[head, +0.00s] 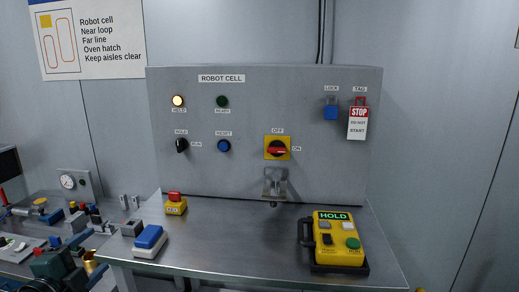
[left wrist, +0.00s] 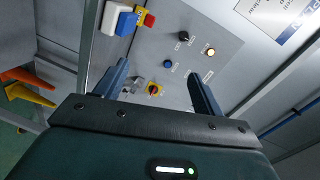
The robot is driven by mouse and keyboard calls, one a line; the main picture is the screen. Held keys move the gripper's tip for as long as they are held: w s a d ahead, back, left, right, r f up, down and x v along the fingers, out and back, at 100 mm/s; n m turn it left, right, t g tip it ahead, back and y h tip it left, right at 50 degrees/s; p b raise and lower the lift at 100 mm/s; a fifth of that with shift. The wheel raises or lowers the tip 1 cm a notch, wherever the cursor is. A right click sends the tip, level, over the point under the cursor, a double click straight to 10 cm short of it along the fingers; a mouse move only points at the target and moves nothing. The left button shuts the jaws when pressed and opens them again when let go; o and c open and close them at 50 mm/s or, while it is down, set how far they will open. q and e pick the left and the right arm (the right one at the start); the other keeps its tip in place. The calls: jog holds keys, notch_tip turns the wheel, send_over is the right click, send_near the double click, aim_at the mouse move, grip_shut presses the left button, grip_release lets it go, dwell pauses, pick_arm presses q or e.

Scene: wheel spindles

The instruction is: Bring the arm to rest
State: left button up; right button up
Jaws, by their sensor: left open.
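My left gripper (left wrist: 158,70) shows in the left wrist view. Its two blue-grey fingers are spread apart with nothing between them. Beyond them, apart from the fingertips, is the grey robot cell panel (left wrist: 222,30), seen tilted. I cannot clearly make out the left gripper in the head view. My right gripper is in neither view. In the head view the panel (head: 320,150) stands upright at the back of the metal table (head: 230,245).
A yellow pendant (head: 345,225) reading HOLD lies at the table's right. A red-topped yellow button box (head: 176,205) and a blue-and-white box (head: 150,238) stand at its left. A red-handled switch (head: 277,148) is on the panel. The table's middle is clear; the left bench is cluttered.

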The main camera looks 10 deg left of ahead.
pick_arm(q)
jog(key=s+d+f+n+g+h, duration=0.1)
jog(key=s+d+f+n+g, duration=0.2)
jog(key=d+f, duration=0.7)
jog(key=s+d+f+n+g+h, duration=0.25)
jog(key=d+f+n, duration=0.3)
jog(key=f, duration=0.75)
jog(key=s+d+f+n+h, duration=0.1)
jog(key=s+d+f, duration=0.1)
jog(key=d, duration=0.5)
jog(key=s+d+f+n+h, duration=0.1)
jog(key=s+d+f, duration=0.1)
jog(key=d, duration=0.5)
jog(key=shift+d+f, duration=0.2)
jog(key=shift+d, duration=0.1)
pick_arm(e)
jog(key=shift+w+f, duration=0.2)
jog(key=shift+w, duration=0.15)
pick_arm(q)
jog(key=shift+n+g, duration=0.25)
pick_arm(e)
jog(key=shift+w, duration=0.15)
pick_arm(q)
jog(key=shift+o, duration=0.5)
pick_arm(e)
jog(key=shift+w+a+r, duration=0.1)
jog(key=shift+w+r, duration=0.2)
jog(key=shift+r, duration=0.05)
